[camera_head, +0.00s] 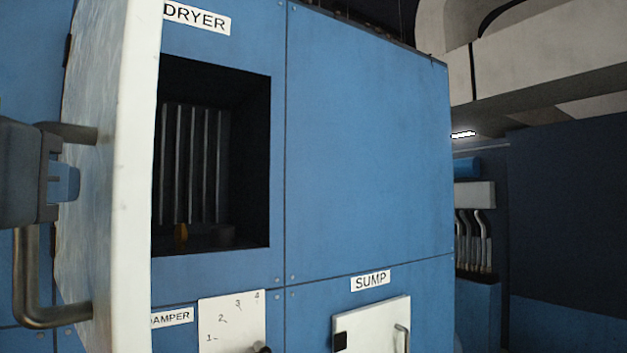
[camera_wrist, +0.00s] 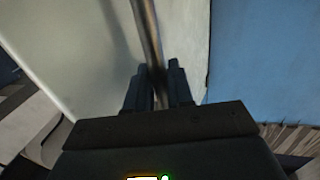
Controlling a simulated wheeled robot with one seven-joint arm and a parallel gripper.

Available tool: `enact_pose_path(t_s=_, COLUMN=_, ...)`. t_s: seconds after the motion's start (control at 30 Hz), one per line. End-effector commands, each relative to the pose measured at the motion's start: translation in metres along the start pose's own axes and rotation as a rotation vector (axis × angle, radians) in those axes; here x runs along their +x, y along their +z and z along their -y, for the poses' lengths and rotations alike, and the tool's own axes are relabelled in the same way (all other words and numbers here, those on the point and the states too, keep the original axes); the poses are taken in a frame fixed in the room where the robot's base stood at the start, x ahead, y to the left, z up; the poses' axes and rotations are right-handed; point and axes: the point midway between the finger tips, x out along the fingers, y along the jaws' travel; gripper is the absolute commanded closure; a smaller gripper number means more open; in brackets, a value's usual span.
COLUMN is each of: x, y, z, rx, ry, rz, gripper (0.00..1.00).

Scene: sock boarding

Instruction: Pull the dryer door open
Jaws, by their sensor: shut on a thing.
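The dryer is a blue cabinet (camera_head: 365,140) with a "DRYER" label at its top. Its white door (camera_head: 135,180) stands swung open at the left, seen nearly edge-on. The dark opening (camera_head: 240,130) behind it shows upright slats inside. A metal bar handle (camera_head: 30,290) is on the door's outer face. My gripper (camera_head: 68,182) is at the handle, at the left edge of the head view. In the wrist view, my gripper's fingers (camera_wrist: 160,85) are on both sides of the handle bar (camera_wrist: 147,35), shut on it. The door face (camera_wrist: 80,50) is behind the bar.
Below the opening are a white damper plate (camera_head: 230,320) with numbers and a knob, and a white sump door (camera_head: 372,328) with a small handle. A dark blue wall (camera_head: 570,210) and pipes (camera_head: 472,240) are farther right.

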Motion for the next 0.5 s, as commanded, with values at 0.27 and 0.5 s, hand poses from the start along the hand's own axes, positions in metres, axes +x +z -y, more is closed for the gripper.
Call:
enact_pose_path(t_s=0.27, x=-0.009, y=0.0, z=0.024, rx=-0.004, ry=0.066, rz=0.001, gripper=1.0)
enact_pose_path(t_s=0.5, x=-0.013, y=0.001, z=0.029, rx=-0.002, ry=0.088, rz=-0.001, gripper=1.0)
